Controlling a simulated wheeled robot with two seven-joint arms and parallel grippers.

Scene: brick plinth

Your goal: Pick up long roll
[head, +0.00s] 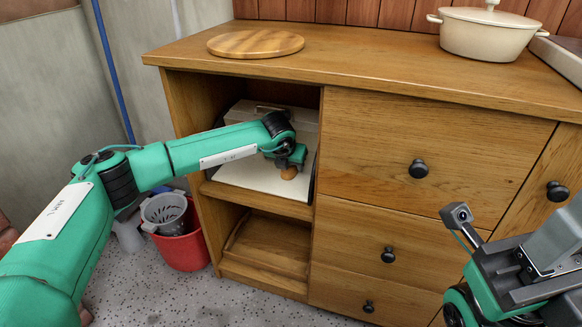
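A small brown roll (289,173) shows at the tip of my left gripper (289,163), inside the open shelf space of the wooden cabinet. The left gripper points down over the roll and hides part of it. I cannot tell whether its fingers are shut on the roll or only next to it. The roll is at a pale box (240,178) with an open front, which stands on the shelf. My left arm hides part of that box. My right arm's wrist end (525,268) is at the right edge, outside the cabinet, and its fingers cannot be made out.
The wooden cabinet (430,125) has drawers with black knobs right of the shelf space. Its top bears a round wooden board (255,44) and a cream pot (486,33). A red bucket (183,251) holding a grey basket (165,209) stands on the floor at left.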

